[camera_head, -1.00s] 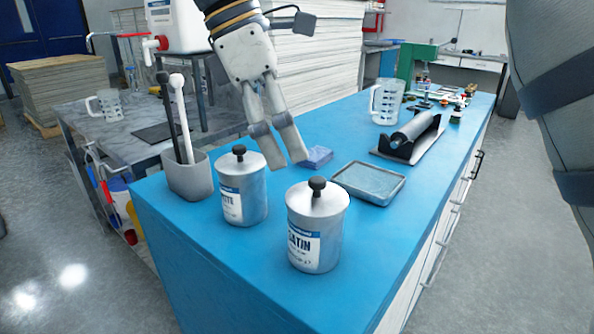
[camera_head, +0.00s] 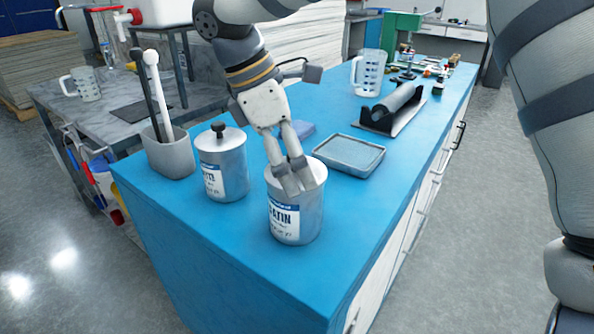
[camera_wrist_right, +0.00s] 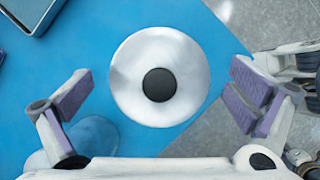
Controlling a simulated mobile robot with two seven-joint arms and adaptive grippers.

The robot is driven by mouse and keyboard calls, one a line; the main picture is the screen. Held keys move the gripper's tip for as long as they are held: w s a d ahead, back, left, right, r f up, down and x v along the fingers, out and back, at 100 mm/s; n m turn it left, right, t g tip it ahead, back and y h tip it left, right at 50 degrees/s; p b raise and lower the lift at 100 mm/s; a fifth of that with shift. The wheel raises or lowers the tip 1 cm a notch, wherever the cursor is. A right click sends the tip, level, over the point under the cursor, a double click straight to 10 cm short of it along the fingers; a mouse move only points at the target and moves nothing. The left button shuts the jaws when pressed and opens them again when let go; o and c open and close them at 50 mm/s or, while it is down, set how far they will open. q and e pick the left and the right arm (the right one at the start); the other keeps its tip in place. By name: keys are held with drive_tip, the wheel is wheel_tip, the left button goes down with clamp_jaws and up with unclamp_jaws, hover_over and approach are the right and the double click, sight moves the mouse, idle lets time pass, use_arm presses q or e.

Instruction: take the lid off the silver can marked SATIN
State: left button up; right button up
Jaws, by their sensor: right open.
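The silver can marked SATIN (camera_head: 308,218) stands upright on the blue worktop. Its lid (camera_head: 317,172) is on it, partly hidden by my gripper. In the right wrist view the round lid (camera_wrist_right: 130,80) and its black knob (camera_wrist_right: 159,85) are centred between my finger pads. My right gripper (camera_head: 295,180) is open, pointing down over the lid, with the knob hidden behind its fingers in the head view. I cannot tell whether the fingers touch the lid. My left gripper is not in view.
A second silver can (camera_head: 222,170) with a black-knobbed lid stands close on the left. A grey holder with tools (camera_head: 168,155) is beyond it. A shallow tray (camera_head: 345,153) and a roller on a stand (camera_head: 393,108) lie behind right. The front worktop is clear.

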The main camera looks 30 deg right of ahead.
drive_tip(key=c, duration=0.9)
